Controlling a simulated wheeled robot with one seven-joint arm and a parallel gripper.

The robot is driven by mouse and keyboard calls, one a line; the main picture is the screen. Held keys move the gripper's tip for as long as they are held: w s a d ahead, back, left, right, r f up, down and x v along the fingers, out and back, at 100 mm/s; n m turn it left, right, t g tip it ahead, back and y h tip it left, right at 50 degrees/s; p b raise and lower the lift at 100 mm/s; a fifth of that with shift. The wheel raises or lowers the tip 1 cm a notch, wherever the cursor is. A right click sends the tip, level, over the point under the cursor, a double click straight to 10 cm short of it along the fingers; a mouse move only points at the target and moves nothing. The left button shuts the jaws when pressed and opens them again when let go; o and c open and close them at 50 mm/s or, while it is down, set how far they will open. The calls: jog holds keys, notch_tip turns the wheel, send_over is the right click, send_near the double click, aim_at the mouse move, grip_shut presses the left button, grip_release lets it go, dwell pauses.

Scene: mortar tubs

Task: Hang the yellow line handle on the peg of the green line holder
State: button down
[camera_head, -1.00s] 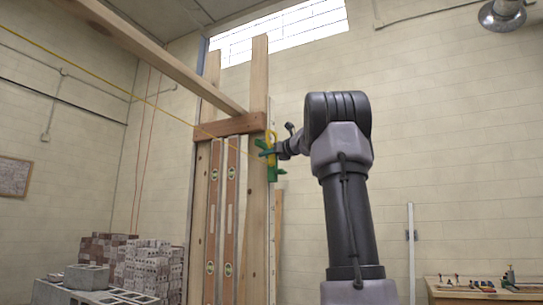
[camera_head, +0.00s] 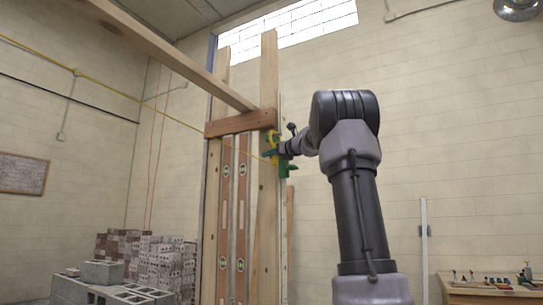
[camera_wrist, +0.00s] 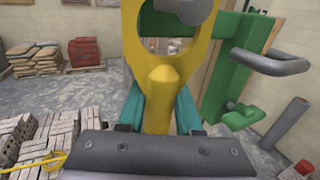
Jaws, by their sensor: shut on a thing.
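The yellow line handle (camera_wrist: 157,90) has a ring at its top end. My gripper (camera_wrist: 158,110) is shut on its stem with teal fingers on both sides. In the head view the handle (camera_head: 271,138) is a small yellow patch by the post, beside my gripper (camera_head: 273,154). The green line holder (camera_wrist: 228,75) stands just right of the handle in the wrist view, and it also shows on the post in the head view (camera_head: 288,168). A grey peg end (camera_wrist: 192,8) shows within the ring opening; I cannot tell whether it passes through.
A grey bent bar (camera_wrist: 272,62) juts from the holder's right side. A wooden post (camera_head: 268,210) and a slanting beam (camera_head: 165,52) stand close to my arm. A yellow line (camera_head: 110,89) runs left. Bricks (camera_wrist: 60,135) lie at lower left in the wrist view.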

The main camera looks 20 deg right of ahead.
dwell(0.4)
grip_release()
dwell(1.1)
jog(key=v, duration=1)
jog(key=shift+s, duration=0.4)
